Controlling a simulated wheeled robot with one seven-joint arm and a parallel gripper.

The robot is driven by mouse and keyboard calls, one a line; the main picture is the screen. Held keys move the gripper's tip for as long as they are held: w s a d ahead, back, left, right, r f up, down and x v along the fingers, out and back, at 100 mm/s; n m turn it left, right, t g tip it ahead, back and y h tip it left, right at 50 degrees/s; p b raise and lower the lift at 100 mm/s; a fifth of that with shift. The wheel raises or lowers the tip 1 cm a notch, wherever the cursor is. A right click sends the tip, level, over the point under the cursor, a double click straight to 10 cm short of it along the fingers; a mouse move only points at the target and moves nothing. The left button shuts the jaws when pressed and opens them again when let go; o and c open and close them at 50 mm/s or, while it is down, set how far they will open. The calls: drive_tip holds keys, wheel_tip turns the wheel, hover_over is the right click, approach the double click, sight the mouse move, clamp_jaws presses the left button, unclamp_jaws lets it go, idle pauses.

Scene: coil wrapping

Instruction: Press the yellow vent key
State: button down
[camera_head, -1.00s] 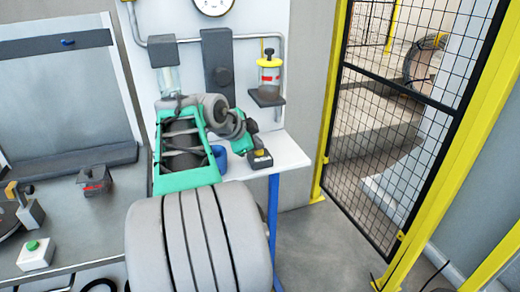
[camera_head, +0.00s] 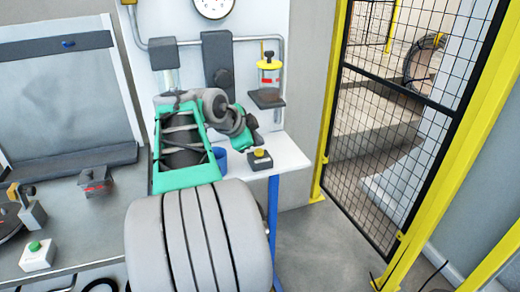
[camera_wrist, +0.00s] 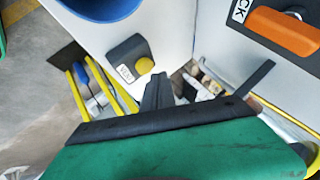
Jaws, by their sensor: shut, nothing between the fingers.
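The yellow vent key (camera_head: 259,153) is a small round button on top of a dark box (camera_head: 260,162) on the white side table. In the wrist view the yellow key (camera_wrist: 144,66) sits on the dark box, beside a white label reading VENT (camera_wrist: 125,74). My gripper (camera_head: 250,124) is above and slightly left of the key in the head view, apart from it. I cannot tell whether the key is pressed in.
A blue cup (camera_head: 220,159) stands left of the box; its blue rim (camera_wrist: 98,4) fills the top of the wrist view. An orange handle (camera_wrist: 284,31) is at the upper right there. A yellow-capped jar (camera_head: 269,72) sits on a wall shelf. A mesh fence (camera_head: 395,130) stands right.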

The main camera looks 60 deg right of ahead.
sight(257, 152)
drive_tip(key=shift+r+p, duration=1.7)
drive_tip(key=shift+r, duration=0.85)
